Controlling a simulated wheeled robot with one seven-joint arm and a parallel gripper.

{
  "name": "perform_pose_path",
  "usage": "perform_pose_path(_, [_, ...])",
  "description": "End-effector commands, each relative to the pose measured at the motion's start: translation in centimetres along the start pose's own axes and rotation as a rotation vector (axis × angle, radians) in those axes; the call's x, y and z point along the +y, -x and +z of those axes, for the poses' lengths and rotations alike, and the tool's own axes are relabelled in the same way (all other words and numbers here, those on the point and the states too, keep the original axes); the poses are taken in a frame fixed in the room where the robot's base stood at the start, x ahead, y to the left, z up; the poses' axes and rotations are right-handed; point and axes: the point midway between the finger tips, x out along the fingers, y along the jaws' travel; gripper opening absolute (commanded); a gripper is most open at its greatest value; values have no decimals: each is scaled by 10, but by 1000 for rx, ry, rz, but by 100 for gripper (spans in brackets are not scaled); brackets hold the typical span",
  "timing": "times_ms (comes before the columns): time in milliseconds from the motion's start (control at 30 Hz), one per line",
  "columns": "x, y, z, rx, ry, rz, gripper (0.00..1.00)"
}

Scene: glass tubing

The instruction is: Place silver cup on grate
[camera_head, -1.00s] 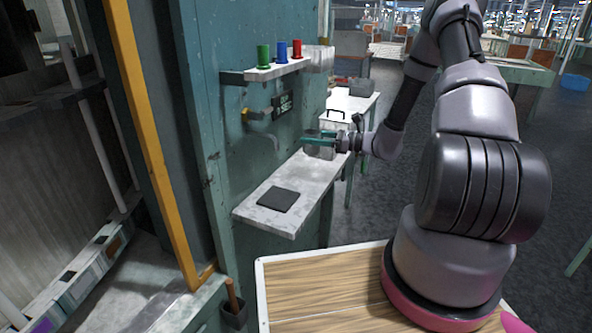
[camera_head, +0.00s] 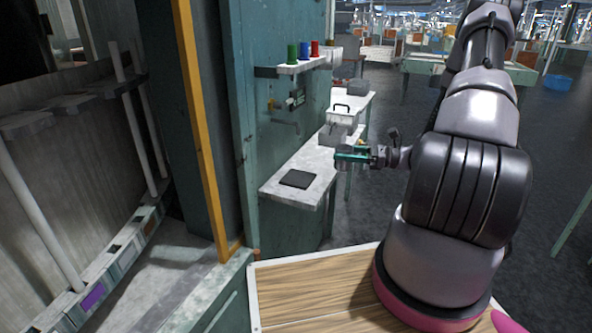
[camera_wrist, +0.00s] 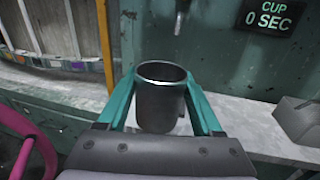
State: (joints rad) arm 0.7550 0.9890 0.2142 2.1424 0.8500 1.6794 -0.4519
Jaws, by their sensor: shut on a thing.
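The silver cup (camera_wrist: 161,102) is upright between the two teal fingers of my gripper (camera_wrist: 165,108) in the wrist view. The fingers are shut on its sides. In the head view my gripper (camera_head: 352,155) is past the right edge of the pale shelf, at about its height, and the cup shows there only as a small grey shape. The dark square grate (camera_head: 296,179) lies flat on the near end of the shelf, to the left of and nearer than my gripper. The grate is not visible in the wrist view.
The pale shelf (camera_head: 281,191) runs along the teal wall. A spout (camera_wrist: 180,20) hangs on the wall, beside a "CUP 0 SEC" sign (camera_wrist: 270,17). Green (camera_head: 292,54), blue and red cups stand on a higher shelf. A white box with a handle (camera_head: 341,117) stands farther back.

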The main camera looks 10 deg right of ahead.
Motion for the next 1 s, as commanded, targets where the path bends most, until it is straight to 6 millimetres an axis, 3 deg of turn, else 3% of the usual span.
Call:
perform_pose_path(33, [-2, -16, 0, -1, 0, 6, 7])
perform_pose_path(300, [-16, -86, 0, 0, 0, 5, 7])
perform_pose_path(600, [-29, -149, 0, 0, 1, 2, 7])
perform_pose_path(700, [-29, -145, -19, 1, -5, -2, 7])
perform_pose_path(1000, [-29, -144, -42, 0, -3, -1, 7])
